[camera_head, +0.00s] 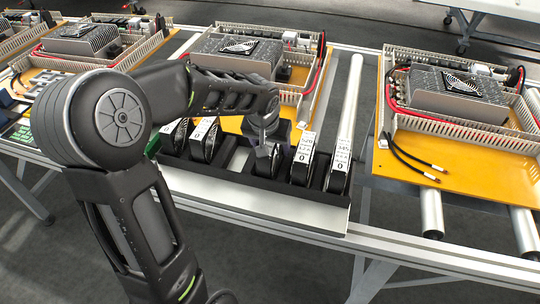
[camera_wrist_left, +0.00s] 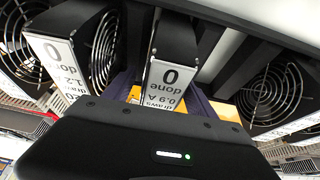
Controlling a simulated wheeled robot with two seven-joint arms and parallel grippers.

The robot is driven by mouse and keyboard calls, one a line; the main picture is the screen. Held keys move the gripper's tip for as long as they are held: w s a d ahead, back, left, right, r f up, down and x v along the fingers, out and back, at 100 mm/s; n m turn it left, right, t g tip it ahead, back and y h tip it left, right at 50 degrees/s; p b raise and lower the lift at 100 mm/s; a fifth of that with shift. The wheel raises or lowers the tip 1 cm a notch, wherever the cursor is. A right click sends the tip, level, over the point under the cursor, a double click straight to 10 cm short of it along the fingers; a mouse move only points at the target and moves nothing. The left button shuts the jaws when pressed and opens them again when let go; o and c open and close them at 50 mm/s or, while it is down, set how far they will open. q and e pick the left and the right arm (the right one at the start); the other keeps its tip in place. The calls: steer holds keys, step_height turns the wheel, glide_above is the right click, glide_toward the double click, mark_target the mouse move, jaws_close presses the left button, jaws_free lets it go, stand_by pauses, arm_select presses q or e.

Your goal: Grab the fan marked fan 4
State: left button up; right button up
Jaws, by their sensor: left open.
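Several black fans with white label cards stand upright in a black rack (camera_head: 235,178). Two fans, a left one (camera_head: 172,134) and its neighbour (camera_head: 203,138), stand left of my left gripper (camera_head: 267,160). Two more, a near-right one (camera_head: 303,158) and the rightmost one (camera_head: 340,166), stand right of it. My left gripper is open and points down into the rack's middle. In the left wrist view a fan with a card (camera_wrist_left: 171,85) reading "0 done, draws 0.9 A" lies straight ahead of it. No "fan 4" marking is readable. My right gripper is out of view.
An orange tray (camera_head: 410,165) with a metal power unit (camera_head: 457,95) and loose black cables (camera_head: 412,160) is at the right. Another metal unit (camera_head: 232,55) stands behind the rack. A pale roller (camera_head: 348,105) runs between the trays.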

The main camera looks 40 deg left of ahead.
arm_select(q)
steer(key=shift+c, duration=0.4)
jaws_close()
stand_by(0.5)
